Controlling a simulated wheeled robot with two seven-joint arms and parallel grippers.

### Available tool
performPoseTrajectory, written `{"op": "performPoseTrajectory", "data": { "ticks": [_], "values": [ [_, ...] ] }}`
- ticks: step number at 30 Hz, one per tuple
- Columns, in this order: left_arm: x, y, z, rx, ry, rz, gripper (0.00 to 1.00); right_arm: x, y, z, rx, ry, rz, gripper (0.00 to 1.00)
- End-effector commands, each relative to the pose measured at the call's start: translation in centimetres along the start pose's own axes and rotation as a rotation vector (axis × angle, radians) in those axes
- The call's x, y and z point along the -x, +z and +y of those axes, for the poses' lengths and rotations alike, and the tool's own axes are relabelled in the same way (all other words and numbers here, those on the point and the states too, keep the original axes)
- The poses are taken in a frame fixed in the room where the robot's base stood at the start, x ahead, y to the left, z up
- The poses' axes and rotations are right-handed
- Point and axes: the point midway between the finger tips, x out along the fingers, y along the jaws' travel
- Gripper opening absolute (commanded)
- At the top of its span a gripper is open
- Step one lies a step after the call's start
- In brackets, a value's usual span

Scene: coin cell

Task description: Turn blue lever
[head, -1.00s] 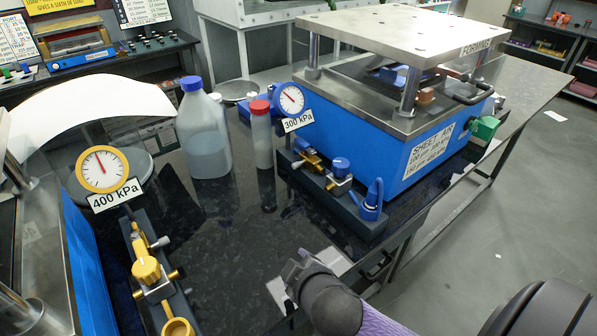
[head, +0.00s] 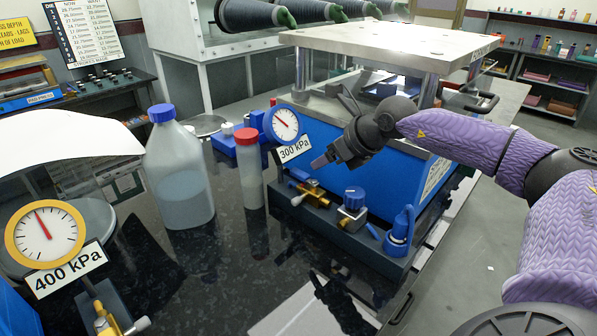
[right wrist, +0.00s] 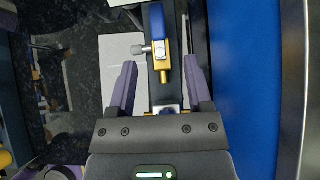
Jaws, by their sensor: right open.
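The blue lever (head: 298,174) sits on a small brass valve (head: 314,194) at the left end of a dark manifold in front of the blue press. In the right wrist view the blue lever (right wrist: 157,22) lies along the manifold, above the brass valve body (right wrist: 162,65) with its silver side knob. My right gripper (head: 332,142) is open and empty above the manifold. In the wrist view its two purple fingers (right wrist: 160,70) stand to either side of the brass valve, with the lever beyond their tips. I see no contact. My left gripper is not in view.
A blue knob (head: 354,194) and a blue fitting (head: 400,232) share the manifold. A 300 kPa gauge (head: 281,123), a red-capped bottle (head: 248,170) and a blue-capped bottle (head: 180,175) stand left of it. The blue press (head: 385,175) is close behind. A 400 kPa gauge (head: 45,235) stands front left.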

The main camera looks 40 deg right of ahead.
Motion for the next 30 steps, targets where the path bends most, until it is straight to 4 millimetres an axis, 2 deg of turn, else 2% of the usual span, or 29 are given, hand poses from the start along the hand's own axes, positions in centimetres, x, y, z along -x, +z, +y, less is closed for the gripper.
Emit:
{"op": "performPoseTrajectory", "data": {
  "ticks": [3, 9, 14, 21, 30],
  "values": [
    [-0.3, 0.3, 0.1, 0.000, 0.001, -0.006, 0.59, -3.2, 0.0, 0.3, -0.004, 0.009, -0.004, 0.65],
    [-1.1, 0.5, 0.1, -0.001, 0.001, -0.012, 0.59, -7.1, 0.0, 0.3, -0.003, 0.008, -0.003, 0.65],
    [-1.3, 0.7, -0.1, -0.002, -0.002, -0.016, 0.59, -8.2, 0.1, 0.3, -0.001, 0.006, -0.003, 0.65],
    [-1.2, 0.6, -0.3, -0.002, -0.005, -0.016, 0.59, -8.3, 0.1, 0.3, 0.000, 0.007, -0.003, 0.65],
    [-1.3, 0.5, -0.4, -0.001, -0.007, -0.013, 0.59, -8.3, 0.1, 0.3, -0.001, 0.008, -0.003, 0.01]
  ]
}}
